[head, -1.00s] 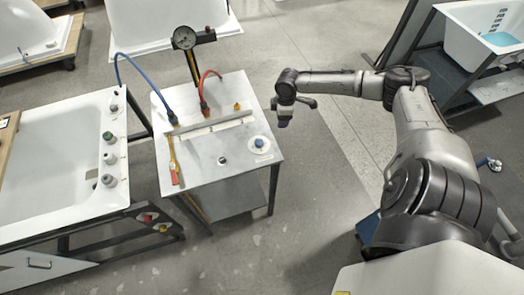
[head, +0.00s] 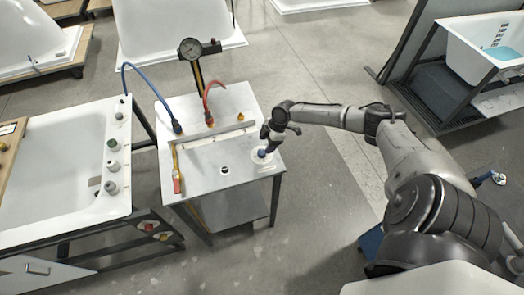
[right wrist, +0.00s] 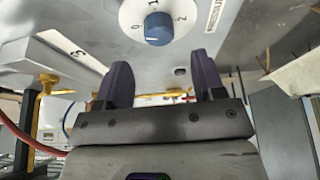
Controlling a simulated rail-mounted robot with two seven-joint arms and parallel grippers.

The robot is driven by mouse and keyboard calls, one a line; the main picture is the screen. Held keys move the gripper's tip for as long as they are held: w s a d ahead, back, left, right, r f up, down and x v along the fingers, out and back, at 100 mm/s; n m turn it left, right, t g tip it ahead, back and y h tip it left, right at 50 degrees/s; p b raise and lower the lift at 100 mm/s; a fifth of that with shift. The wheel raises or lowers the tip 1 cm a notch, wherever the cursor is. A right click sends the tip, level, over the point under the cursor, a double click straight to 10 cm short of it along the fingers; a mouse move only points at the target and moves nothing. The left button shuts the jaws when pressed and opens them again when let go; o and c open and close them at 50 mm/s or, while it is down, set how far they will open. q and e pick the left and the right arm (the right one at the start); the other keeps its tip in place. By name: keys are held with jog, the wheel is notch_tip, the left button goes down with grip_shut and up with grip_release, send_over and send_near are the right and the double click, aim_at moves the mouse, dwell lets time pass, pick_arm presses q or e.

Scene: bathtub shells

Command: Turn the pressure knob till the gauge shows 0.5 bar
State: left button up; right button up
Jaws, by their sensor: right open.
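The pressure knob (right wrist: 158,29) is a blue cap on a white round dial (right wrist: 132,10) marked 0, 1 and 2. In the head view the dial (head: 262,156) lies on the right part of the steel table top. My right gripper (head: 267,147) is over the dial there and partly hides the knob. In the right wrist view my right gripper (right wrist: 162,72) is open, its two dark fingers apart and empty, with the knob showing beyond the tips. The round gauge (head: 190,48) stands on a post behind the table; its reading is too small to tell. My left gripper is out of view.
The steel table (head: 205,178) carries a blue hose (head: 150,72), a red hose (head: 208,95), a raised bar and an orange-red tool (head: 177,183). A white tub (head: 60,165) stands at left.

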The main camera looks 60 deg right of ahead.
aim_at(261, 152)
jog(key=shift+x, duration=2.8)
jog(key=c, duration=0.9)
jog(key=shift+r+m+p, duration=0.1)
jog(key=shift+m+p, duration=0.25)
jog(key=shift+m, duration=0.15)
jog(key=shift+m+t+h, duration=0.3)
jog(key=shift+m, duration=0.1)
jog(key=o, duration=0.7)
jog(key=shift+o, duration=1)
